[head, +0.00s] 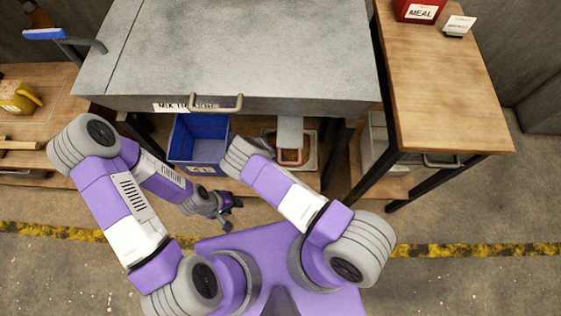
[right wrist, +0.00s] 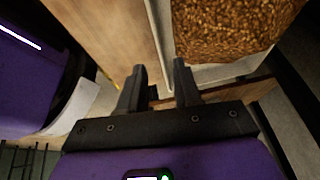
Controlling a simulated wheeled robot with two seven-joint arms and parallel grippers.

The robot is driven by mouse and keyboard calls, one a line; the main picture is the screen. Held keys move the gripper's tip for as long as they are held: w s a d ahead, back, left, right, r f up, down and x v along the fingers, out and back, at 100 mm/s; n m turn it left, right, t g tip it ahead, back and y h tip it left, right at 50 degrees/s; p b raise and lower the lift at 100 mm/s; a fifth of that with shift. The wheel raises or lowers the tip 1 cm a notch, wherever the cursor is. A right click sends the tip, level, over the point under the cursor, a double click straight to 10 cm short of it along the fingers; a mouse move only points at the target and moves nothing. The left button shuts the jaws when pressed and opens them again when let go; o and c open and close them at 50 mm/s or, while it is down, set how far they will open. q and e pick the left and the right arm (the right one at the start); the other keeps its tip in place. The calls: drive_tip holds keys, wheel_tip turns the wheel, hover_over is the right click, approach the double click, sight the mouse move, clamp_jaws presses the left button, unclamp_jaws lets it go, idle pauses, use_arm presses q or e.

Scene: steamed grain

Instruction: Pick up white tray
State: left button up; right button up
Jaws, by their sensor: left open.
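The white tray (head: 312,152) sits on the low wooden shelf beneath the grey-topped table, partly hidden by the table edge and my right arm. In the right wrist view it fills the upper right; brown grain lies inside its pale wall (right wrist: 163,38). My right gripper (right wrist: 160,85) is open, its two fingers apart, close to the tray's near left corner. I cannot tell whether a finger touches the wall. In the head view my right gripper is hidden. My left gripper (head: 230,213) is open and empty over the floor, away from the tray.
A blue bin (head: 198,150) stands left of the tray. The grey table (head: 240,50) with a drawer handle (head: 216,104) overhangs the shelf. A wooden table (head: 440,90) stands at right, with a pale container (head: 378,140) beneath. A wooden bench (head: 50,125) is at left.

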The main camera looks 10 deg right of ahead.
drive_tip(key=b+x, duration=0.2)
drive_tip(key=x, duration=0.5)
drive_tip(key=shift+d+f, duration=0.15)
drive_tip(key=shift+f, duration=0.2)
drive_tip(key=shift+c, duration=0.3)
clamp_jaws()
idle(0.9)
